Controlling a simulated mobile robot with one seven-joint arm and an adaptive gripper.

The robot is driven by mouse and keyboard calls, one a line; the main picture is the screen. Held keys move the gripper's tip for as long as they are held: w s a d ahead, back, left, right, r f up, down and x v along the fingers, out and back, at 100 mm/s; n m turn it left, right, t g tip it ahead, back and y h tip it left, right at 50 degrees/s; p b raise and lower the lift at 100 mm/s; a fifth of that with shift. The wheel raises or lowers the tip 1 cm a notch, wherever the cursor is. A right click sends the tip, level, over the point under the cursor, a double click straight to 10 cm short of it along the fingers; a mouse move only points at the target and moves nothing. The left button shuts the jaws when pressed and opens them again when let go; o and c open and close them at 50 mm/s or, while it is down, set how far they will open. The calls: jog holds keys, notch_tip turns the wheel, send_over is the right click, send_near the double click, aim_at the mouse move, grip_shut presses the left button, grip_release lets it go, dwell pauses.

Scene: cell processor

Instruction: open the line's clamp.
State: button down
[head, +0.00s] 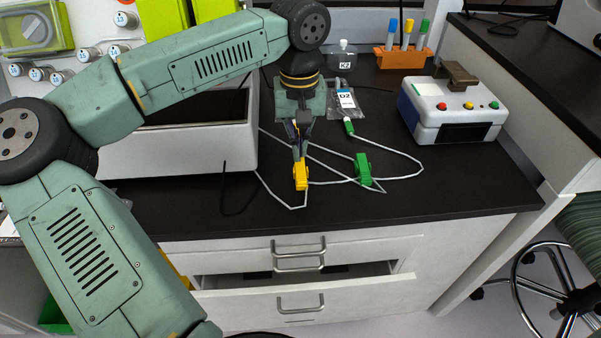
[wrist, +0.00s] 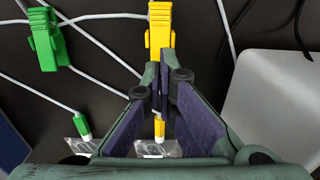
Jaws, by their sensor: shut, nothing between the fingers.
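A yellow clamp (head: 301,175) sits on a thin white line (head: 323,183) on the dark counter. It also shows at the top middle of the wrist view (wrist: 160,28). A green clamp (head: 363,168) sits on the tubing to its right; in the wrist view it is at upper left (wrist: 46,40). My gripper (head: 300,157) points down at the yellow clamp and overlaps its top in the head view. In the wrist view my gripper (wrist: 161,88) has its fingertips together, with nothing between them. Whether they touch the yellow clamp, and whether either clamp is open, I cannot tell.
A clear bag labelled D2 (head: 346,99) lies behind the clamps. A white device with coloured buttons (head: 455,113) stands right, an orange tube rack (head: 402,60) at the back. A large white-sided machine (head: 190,155) stands left. A drawer (head: 305,298) below is partly open.

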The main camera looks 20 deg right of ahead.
jog(key=shift+f, duration=0.1)
jog(key=shift+f+b, duration=0.95)
jog(key=shift+f, duration=0.25)
jog(key=shift+r+p, duration=1.95)
jog(key=shift+r, duration=0.7)
jog(key=shift+s+d, duration=0.1)
